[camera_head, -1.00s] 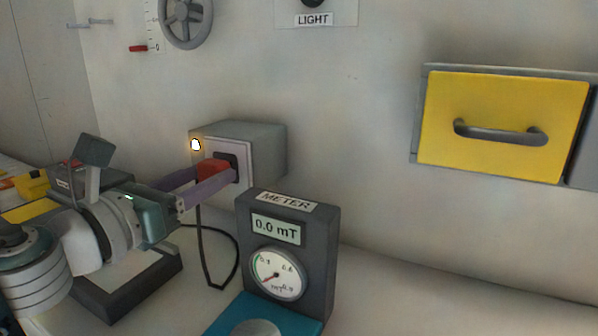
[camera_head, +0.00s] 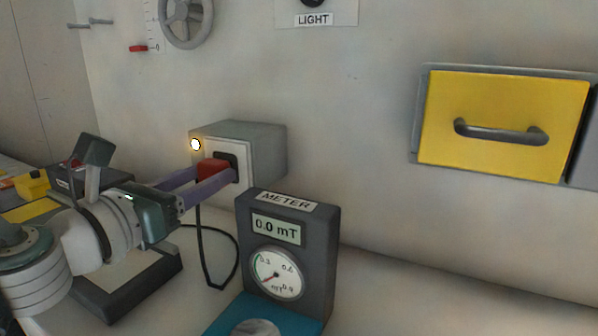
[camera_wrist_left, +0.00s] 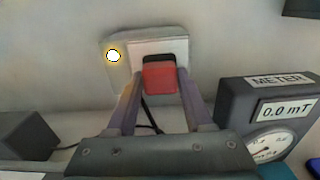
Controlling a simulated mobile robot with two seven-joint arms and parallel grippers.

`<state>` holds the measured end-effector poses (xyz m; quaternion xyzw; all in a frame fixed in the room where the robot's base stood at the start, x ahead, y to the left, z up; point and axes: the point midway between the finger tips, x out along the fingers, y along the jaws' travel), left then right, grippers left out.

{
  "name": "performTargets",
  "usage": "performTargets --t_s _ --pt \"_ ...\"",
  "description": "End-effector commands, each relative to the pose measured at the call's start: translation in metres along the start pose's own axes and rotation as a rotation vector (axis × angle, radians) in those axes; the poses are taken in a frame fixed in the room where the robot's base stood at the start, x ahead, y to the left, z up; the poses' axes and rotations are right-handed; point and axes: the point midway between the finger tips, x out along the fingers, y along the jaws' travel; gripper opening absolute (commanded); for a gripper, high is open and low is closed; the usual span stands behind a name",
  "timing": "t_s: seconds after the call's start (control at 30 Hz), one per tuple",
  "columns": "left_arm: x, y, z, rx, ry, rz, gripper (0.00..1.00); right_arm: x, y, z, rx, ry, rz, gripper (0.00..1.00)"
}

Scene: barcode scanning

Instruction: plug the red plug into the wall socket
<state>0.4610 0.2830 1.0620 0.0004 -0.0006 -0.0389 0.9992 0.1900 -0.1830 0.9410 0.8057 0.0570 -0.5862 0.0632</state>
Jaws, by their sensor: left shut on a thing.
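The red plug (camera_head: 212,169) is at the front of the grey wall socket box (camera_head: 262,148), with its far end at the dark socket opening (camera_head: 232,158). A black cable (camera_head: 205,255) hangs below it. My left gripper (camera_head: 222,178) has its purple fingers on both sides of the plug and is shut on it. In the left wrist view, the plug (camera_wrist_left: 159,78) sits between the fingertips, in line with the dark opening (camera_wrist_left: 158,57). How deep the plug sits is hidden. A small light (camera_head: 195,144) on the box front glows. My right gripper is not in view.
A dark meter (camera_head: 325,240) reading 0.0 mT stands on the bench just right of the socket. A yellow drawer (camera_head: 500,95) with a grey handle is on the wall at right. A handwheel (camera_head: 186,22) is at upper left.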

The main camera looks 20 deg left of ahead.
Motion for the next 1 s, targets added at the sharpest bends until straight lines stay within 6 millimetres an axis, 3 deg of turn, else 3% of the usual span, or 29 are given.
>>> performTargets --t_s 0.83,0.87,1.0 --pt "0.011 0.000 0.000 -0.001 -0.001 -0.001 0.03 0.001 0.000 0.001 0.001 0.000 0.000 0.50" --pt "0.011 0.000 0.000 -0.001 0.000 -0.001 0.54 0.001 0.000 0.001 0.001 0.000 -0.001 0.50" --pt "0.011 0.000 0.000 -0.001 0.000 -0.001 0.69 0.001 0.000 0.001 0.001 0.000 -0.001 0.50"
